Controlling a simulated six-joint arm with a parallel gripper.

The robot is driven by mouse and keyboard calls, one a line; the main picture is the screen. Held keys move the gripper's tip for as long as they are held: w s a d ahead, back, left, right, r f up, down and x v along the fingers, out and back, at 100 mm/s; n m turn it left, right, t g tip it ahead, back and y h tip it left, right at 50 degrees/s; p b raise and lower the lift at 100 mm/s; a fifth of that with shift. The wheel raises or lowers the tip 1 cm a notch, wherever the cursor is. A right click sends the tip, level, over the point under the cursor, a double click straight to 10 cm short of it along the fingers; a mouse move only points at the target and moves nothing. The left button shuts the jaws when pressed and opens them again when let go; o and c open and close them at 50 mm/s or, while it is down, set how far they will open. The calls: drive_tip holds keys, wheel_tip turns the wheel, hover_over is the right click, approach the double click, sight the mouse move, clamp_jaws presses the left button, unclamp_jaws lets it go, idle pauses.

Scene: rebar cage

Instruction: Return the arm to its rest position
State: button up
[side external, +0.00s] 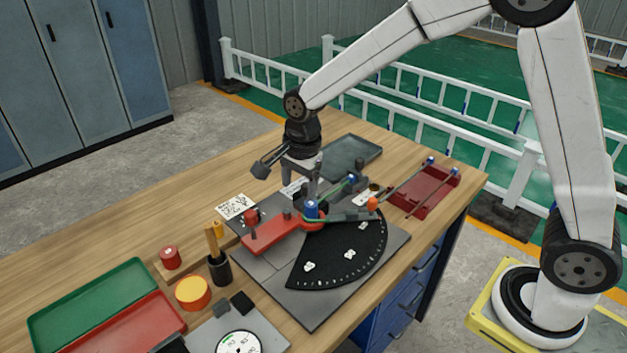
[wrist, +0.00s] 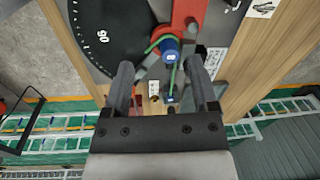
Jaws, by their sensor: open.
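My gripper (side external: 312,192) hangs low over the bending fixture on the wooden bench, fingers pointing down. In the wrist view its two dark fingers (wrist: 160,68) are apart, with nothing held between them. A blue-capped peg (side external: 311,208) stands just below or beside the fingertips; whether they touch it is unclear. It also shows in the wrist view (wrist: 169,48), with a green rod beside it. The fixture has a red lever (side external: 268,235) and a black protractor dial (side external: 340,252) on a grey plate (side external: 310,312).
A red rack (side external: 428,200) with rods and blue ends stands right of the fixture. A grey tray (side external: 353,153) lies behind. White railings (side external: 450,140) stand behind the bench.

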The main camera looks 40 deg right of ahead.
drive_tip(key=s+d+f+n, duration=0.1)
drive_tip(key=s+d+n, duration=0.2)
drive_tip(key=s+n, duration=0.5)
drive_tip(key=s+d+f+n+t, duration=0.1)
drive_tip(key=s+d+n, duration=0.3)
drive_tip(key=s+n, duration=0.4)
drive_tip(key=shift+d+f, duration=0.2)
drive_tip(key=shift+f, duration=0.15)
